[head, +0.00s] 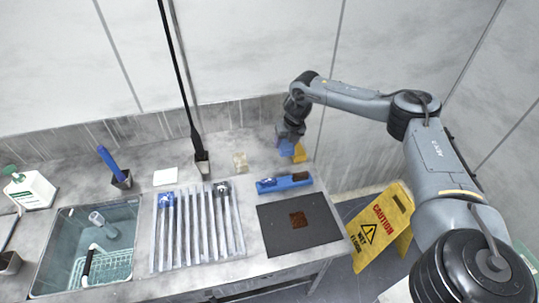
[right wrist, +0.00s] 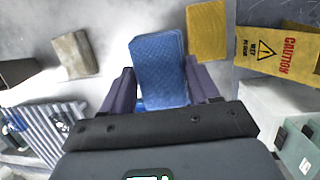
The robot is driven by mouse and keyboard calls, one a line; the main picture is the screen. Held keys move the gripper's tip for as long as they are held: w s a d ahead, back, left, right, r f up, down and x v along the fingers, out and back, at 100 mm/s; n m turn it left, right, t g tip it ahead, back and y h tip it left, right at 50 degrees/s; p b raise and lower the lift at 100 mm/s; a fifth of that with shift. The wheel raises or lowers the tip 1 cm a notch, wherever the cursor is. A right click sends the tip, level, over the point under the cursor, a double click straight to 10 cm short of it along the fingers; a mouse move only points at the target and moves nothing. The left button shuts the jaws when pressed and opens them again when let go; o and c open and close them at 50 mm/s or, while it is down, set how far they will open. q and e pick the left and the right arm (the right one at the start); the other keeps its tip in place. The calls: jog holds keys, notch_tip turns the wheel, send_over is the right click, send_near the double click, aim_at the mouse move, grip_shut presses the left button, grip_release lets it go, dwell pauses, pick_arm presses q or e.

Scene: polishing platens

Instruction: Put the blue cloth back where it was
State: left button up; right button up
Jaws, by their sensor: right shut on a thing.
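The blue cloth (head: 285,145) is at the back right of the counter, under my right gripper (head: 287,136). In the right wrist view the blue cloth (right wrist: 158,62) is a textured folded pad between the two dark fingers of my right gripper (right wrist: 158,88), which is shut on it. I cannot tell whether the cloth touches the counter. A yellow cloth (right wrist: 207,31) lies just beside it, and it also shows in the head view (head: 299,153). My left gripper is not in view.
A beige block (head: 240,162) stands left of the cloths. A blue tool (head: 284,183) and a dark mat (head: 275,234) with a brown square (head: 299,219) lie nearer. A slatted rack (head: 195,250) and a sink (head: 60,235) are left. A yellow caution sign (head: 381,225) stands beyond the counter's right edge.

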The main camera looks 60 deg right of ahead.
jog(key=w+f, duration=0.1)
jog(key=w, duration=0.1)
jog(key=w+a+f, duration=0.1)
jog(key=w, duration=0.1)
jog(key=w+f+b, duration=0.1)
jog(key=shift+w+a+f, duration=0.35)
jog(key=shift+w+a, duration=0.05)
jog(key=shift+f+b, duration=0.35)
jog(key=shift+f, duration=1.6)
jog(key=o, duration=0.9)
jog(key=shift+f, duration=0.1)
jog(key=shift+o, duration=0.2)
